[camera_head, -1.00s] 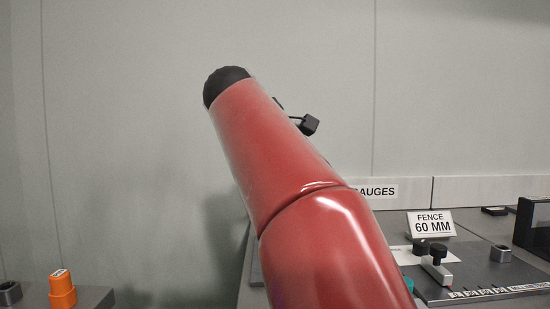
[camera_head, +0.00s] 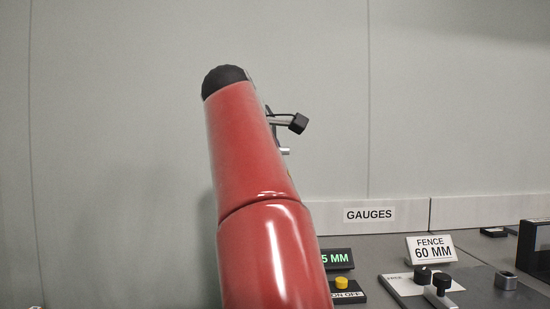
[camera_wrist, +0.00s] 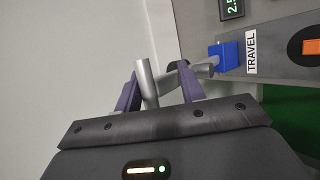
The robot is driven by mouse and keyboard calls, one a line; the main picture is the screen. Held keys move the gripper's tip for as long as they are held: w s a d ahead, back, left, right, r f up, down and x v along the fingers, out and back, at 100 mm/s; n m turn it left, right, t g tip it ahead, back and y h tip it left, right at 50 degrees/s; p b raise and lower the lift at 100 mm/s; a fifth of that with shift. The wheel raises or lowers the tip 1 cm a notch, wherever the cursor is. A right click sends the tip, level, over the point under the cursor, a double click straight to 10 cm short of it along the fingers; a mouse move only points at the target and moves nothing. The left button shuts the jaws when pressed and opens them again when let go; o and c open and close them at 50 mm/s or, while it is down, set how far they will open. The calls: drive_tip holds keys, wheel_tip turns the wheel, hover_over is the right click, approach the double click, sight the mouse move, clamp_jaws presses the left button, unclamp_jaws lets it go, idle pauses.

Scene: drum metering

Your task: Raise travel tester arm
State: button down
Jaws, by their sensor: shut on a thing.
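In the wrist view, the travel tester arm (camera_wrist: 202,71) is a silver bar reaching left from a blue block (camera_wrist: 226,55) beside a "TRAVEL" label. It ends in a silver cylindrical handle (camera_wrist: 147,84). My gripper (camera_wrist: 158,85) has its two purple fingers on either side of this handle and is shut on it. The exact contact at the fingers is partly hard to see. In the head view, my red arm hides most of the tester, and my gripper's fingers cannot be made out.
In the wrist view, a display (camera_wrist: 232,8) reading about 2.5 and an orange part (camera_wrist: 311,47) lie near the label. In the head view, a "GAUGES" sign (camera_head: 369,214), a green-lit display (camera_head: 337,259), a yellow button (camera_head: 341,282) and a "FENCE 60 MM" sign (camera_head: 431,249) stand right of my arm.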

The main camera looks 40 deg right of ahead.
drive_tip(key=shift+w+f, duration=0.25)
drive_tip(key=shift+f, duration=0.15)
drive_tip(key=c, duration=1.4)
unclamp_jaws()
drive_tip(key=shift+w+d, duration=0.1)
drive_tip(key=shift+d, duration=0.1)
drive_tip(key=shift+v, duration=4)
drive_tip(key=shift+d+r, duration=0.1)
